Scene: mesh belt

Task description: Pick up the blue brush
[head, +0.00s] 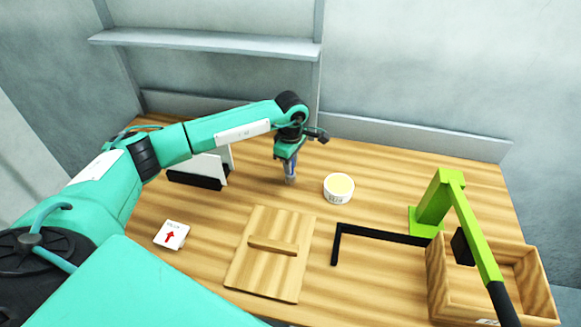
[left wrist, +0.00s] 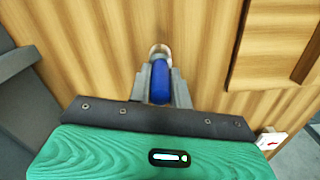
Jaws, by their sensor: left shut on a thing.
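The blue brush (left wrist: 160,82) is between the fingers of my left gripper (left wrist: 159,84) in the left wrist view. Its pale tip shows beyond the fingertips. In the head view, my left gripper (head: 290,166) points down at the back middle of the wooden table (head: 375,285), shut on the blue brush (head: 290,172). The brush is upright there, with its lower end at or just above the table; I cannot tell if it touches. The gripper hides much of the brush. My right gripper does not show.
A white round tub (head: 338,188) stands just right of the brush. A wooden board with a handle (head: 262,272) lies in front. A black-and-white holder (head: 198,180) is at left, near a red-arrow card (head: 171,235). A green lever stand (head: 432,208) and wooden crate (head: 440,285) are at right.

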